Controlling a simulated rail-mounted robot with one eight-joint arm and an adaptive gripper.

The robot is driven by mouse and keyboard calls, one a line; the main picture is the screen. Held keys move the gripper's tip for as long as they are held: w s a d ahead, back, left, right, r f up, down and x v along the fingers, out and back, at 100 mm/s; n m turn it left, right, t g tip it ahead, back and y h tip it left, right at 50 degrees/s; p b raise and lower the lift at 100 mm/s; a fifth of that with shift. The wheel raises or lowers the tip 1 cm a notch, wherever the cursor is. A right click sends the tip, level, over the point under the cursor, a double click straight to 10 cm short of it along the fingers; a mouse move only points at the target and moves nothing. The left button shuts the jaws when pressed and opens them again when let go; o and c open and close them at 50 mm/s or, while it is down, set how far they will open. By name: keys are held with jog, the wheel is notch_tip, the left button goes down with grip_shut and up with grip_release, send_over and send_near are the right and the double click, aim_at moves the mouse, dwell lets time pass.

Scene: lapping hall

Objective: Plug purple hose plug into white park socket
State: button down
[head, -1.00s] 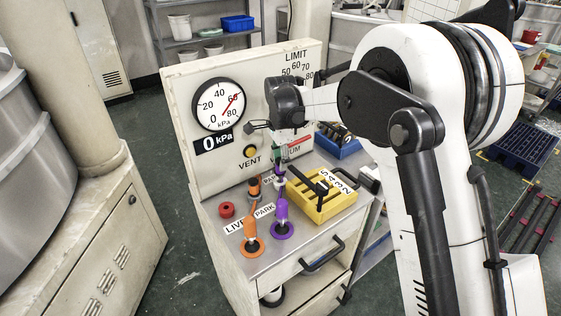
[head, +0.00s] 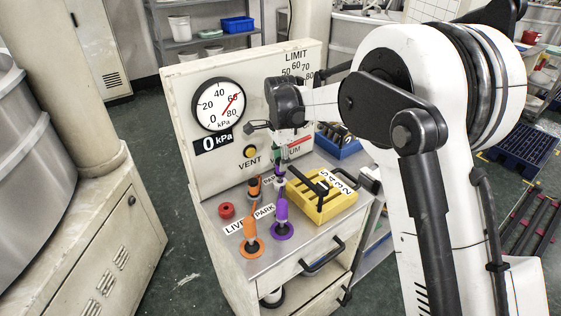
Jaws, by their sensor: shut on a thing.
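The purple hose (head: 281,210) rises from a purple ring on the cabinet top. Its purple plug (head: 280,171) is at the upper end, under my gripper. My gripper (head: 279,158) points down in front of the panel and is shut on the purple plug; its fingertips are small and partly hidden. A small white piece (head: 279,183), seemingly the white park socket, shows just below the plug, beside a partly hidden PARK label. I cannot tell whether the plug is in it or just above it.
An orange hose (head: 251,228) stands just left, by the LIVE and PARK labels. A red knob (head: 227,210) is further left. A yellow slotted box (head: 321,195) stands close on the right, a blue bin (head: 338,142) behind it. The gauge panel (head: 205,160) rises behind.

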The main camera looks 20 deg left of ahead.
jog(key=shift+f+b, duration=1.2)
jog(key=shift+f, duration=0.45)
jog(key=c, duration=1.4)
grip_release()
jog(key=shift+o, duration=0.2)
jog(key=shift+r, duration=0.1)
notch_tip(320, 180, up, 12)
jog(key=shift+f, duration=0.1)
